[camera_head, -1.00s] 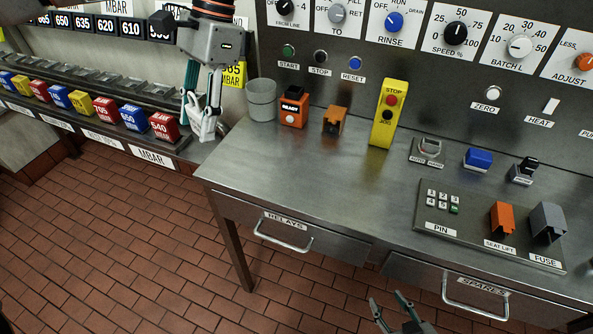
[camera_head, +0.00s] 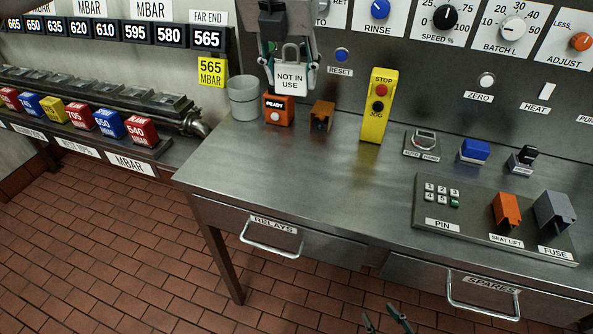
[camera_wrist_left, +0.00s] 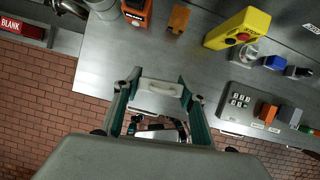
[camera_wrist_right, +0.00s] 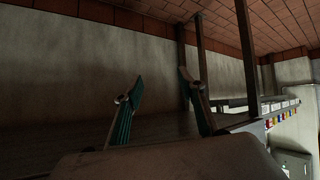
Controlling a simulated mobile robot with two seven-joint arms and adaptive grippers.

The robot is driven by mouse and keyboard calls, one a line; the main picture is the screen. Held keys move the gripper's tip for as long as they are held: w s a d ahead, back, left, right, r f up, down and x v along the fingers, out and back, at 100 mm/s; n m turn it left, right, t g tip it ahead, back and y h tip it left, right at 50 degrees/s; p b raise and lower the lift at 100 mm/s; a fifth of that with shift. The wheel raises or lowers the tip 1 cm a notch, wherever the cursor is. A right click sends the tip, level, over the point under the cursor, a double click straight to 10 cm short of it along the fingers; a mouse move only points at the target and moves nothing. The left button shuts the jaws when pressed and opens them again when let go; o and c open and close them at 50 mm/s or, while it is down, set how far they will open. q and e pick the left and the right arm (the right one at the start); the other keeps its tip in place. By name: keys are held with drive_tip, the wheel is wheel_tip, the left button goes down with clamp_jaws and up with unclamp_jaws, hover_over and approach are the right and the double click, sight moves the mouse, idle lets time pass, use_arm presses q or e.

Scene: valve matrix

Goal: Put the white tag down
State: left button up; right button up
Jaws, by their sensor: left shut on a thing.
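The white tag (camera_head: 290,80) reads "NOT IN USE" and has a grey shackle-like loop on top. It hangs upright between the fingers of my left gripper (camera_head: 289,70), in front of the panel and above the back of the steel table (camera_head: 285,170). In the left wrist view the tag's pale top edge (camera_wrist_left: 160,88) shows between the fingers (camera_wrist_left: 152,84); its face is hidden there. My right gripper (camera_wrist_right: 153,88) is open and empty; only its fingertips (camera_head: 388,320) show at the bottom of the head view.
Below the tag stand an orange READY box (camera_head: 279,110) and a grey cup (camera_head: 243,98). A brown block (camera_head: 321,116) and a yellow STOP/JOG box (camera_head: 379,105) stand to the right. The table's middle and front left are clear. A PIN board (camera_head: 440,225) lies at right.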

use_arm(q)
drive_tip(key=shift+d+m, duration=0.3)
drive_tip(key=shift+m, duration=0.1)
drive_tip(key=shift+d+f, duration=0.15)
drive_tip(key=shift+f, duration=0.05)
wheel_tip(320, 180, down, 20)
drive_tip(key=shift+r+b, duration=0.25)
drive_tip(key=shift+b, duration=0.4)
drive_tip(key=shift+f, duration=0.15)
drive_tip(key=o, duration=0.9)
drive_tip(key=shift+o, duration=0.2)
